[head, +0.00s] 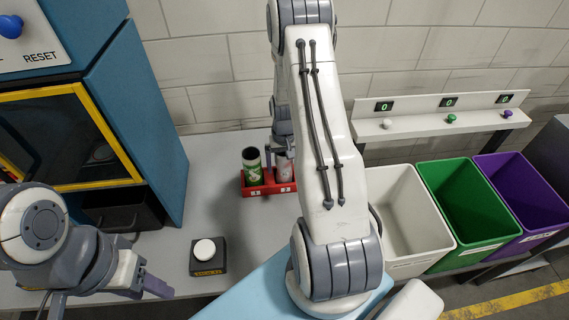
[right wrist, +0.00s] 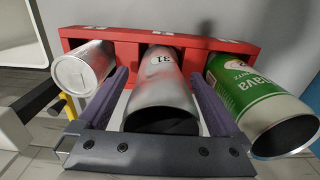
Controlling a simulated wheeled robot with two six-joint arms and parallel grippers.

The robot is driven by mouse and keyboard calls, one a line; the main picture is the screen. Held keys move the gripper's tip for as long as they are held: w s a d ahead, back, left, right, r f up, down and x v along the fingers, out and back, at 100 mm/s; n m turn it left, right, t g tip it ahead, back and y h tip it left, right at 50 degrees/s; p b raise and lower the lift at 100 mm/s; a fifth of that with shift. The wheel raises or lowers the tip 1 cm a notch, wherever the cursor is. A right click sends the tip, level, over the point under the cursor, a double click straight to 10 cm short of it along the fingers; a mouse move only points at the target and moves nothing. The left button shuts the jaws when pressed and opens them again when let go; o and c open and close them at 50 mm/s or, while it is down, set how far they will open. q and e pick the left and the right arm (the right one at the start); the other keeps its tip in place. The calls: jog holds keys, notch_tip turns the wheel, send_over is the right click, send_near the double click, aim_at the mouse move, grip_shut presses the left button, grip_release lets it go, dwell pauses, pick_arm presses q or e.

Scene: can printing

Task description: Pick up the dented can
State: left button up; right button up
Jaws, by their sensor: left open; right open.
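A red rack (head: 247,190) on the grey table holds cans, and it also shows in the right wrist view (right wrist: 222,45). My left gripper (head: 112,292) is open and empty at lower left.
A black box with a white button (head: 205,249) sits on the table between my left gripper and the rack. A blue machine (head: 140,110) stands at left. White (head: 408,262), green (head: 470,243) and purple (head: 533,232) bins stand at right. My right arm hides part of the table.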

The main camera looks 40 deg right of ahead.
jog(key=shift+f, duration=0.1)
jog(key=shift+c, duration=0.3)
jog(key=c, duration=1.3)
jog(key=shift+o, duration=0.2)
